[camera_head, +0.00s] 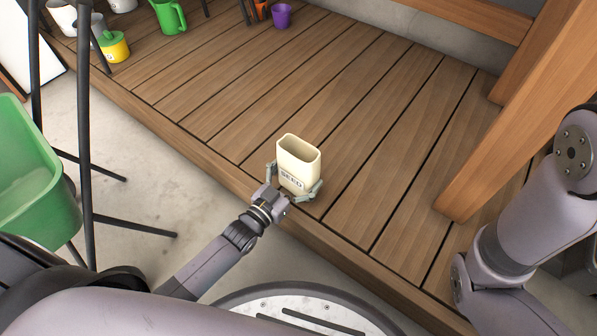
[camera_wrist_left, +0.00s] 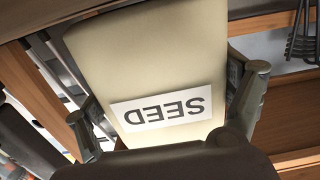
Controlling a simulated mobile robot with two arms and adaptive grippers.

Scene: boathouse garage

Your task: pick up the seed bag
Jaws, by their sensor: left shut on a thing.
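The seed bag (camera_head: 298,160) is a cream, open-topped bag with a white SEED label, near the front edge of the wooden deck in the head view. It stands nearly upright. My left gripper (camera_head: 294,188) has a finger on each side of it and is shut on it. In the left wrist view the seed bag (camera_wrist_left: 150,60) fills the middle, its label upside down, between the two fingers of the left gripper (camera_wrist_left: 170,110). Whether its base touches the deck I cannot tell. My right arm shows at the right of the head view, but its gripper is out of view.
The wooden deck (camera_head: 330,80) is clear around the bag. A green watering can (camera_head: 169,15), a purple pot (camera_head: 281,15) and a yellow-green container (camera_head: 113,46) stand at the back. A green bin (camera_head: 35,175) is at left, and a wooden post (camera_head: 515,110) rises at right.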

